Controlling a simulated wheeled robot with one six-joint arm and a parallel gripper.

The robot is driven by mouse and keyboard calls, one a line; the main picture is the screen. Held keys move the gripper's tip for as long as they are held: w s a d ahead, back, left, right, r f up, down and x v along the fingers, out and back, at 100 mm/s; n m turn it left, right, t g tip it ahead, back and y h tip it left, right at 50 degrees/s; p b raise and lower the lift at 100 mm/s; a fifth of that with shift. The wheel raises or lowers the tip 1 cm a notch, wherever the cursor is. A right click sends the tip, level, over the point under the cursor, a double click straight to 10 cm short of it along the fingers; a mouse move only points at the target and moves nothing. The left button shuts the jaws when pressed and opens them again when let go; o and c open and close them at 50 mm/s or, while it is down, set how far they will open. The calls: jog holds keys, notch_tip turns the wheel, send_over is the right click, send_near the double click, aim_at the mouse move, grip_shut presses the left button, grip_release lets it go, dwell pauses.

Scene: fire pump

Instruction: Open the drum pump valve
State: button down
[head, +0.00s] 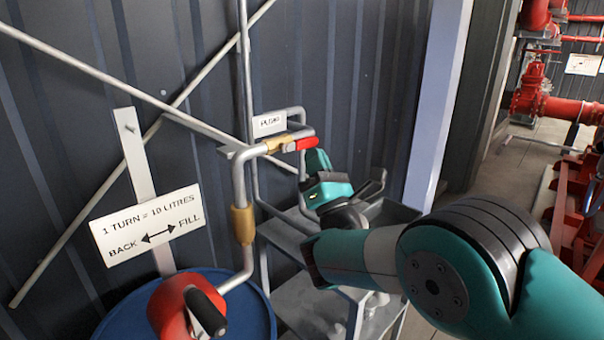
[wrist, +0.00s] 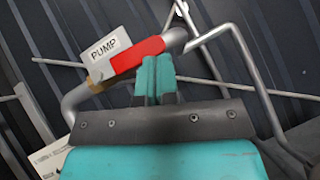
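The valve has a brass body (head: 277,144) on the grey pipe above the drum. Its red lever (head: 301,144) points right from the body, roughly along the pipe. In the wrist view the red lever (wrist: 137,55) lies just beyond and left of my fingertips, beside the PUMP sign (wrist: 110,49). My gripper (head: 317,160) is just below and right of the lever's end. In the wrist view its teal fingers (wrist: 157,68) are together, with nothing seen between them. Whether they touch the lever I cannot tell.
The blue drum (head: 255,302) with a red crank pump (head: 168,307) stands at lower left, beside a white turn-instruction sign (head: 148,225). Grey pipes and a metal shelf frame (head: 300,290) surround the valve. A dark corrugated wall is close behind. Red pump pipework (head: 560,108) stands at right.

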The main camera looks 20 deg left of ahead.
jog(key=shift+w+r, duration=0.1)
jog(key=shift+r, duration=0.15)
jog(key=shift+f, duration=0.1)
dwell(0.4)
